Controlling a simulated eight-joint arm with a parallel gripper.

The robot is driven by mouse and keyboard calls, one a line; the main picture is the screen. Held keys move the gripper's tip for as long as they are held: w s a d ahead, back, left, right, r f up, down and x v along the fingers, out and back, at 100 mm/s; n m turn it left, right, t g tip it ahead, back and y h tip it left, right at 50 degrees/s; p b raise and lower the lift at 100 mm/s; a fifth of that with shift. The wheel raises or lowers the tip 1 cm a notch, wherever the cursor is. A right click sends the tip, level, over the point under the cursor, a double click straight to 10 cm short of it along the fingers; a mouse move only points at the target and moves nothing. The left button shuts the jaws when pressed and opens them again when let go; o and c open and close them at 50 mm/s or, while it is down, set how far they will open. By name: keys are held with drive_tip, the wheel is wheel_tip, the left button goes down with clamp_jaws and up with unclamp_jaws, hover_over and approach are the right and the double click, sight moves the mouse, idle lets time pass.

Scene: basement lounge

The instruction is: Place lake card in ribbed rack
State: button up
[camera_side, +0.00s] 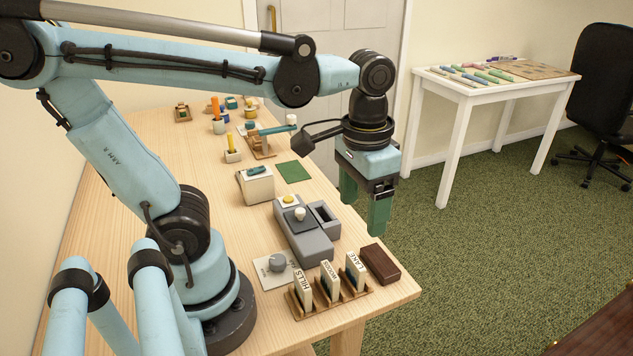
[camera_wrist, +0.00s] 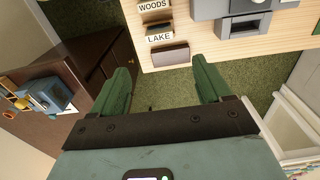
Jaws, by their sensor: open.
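In the wrist view the LAKE label (camera_wrist: 160,37) shows at the top, below WOODS (camera_wrist: 154,6). My gripper (camera_side: 363,217) is open and empty, with green fingers pointing down. It hangs above and beyond the rack, past the table's right edge. The fingers also show in the wrist view (camera_wrist: 161,72), apart from the card.
A dark brown block (camera_side: 380,264) lies right beside the rack. A grey device (camera_side: 303,238) with a knob and a white plate with a grey dial (camera_side: 277,266) sit behind it. More small items stand farther back.

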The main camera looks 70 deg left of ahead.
drive_tip(key=shift+w+a+f+t, duration=0.3)
drive_tip(key=shift+w+a+t, duration=0.25)
drive_tip(key=shift+t, duration=0.6)
drive_tip(key=shift+w+a+f+t, duration=0.3)
drive_tip(key=shift+w+a+t, duration=0.3)
drive_tip(key=shift+t, duration=0.5)
drive_tip(key=shift+w+a+f+t, duration=0.3)
drive_tip(key=shift+w+a+t, duration=0.25)
drive_tip(key=shift+t, duration=0.6)
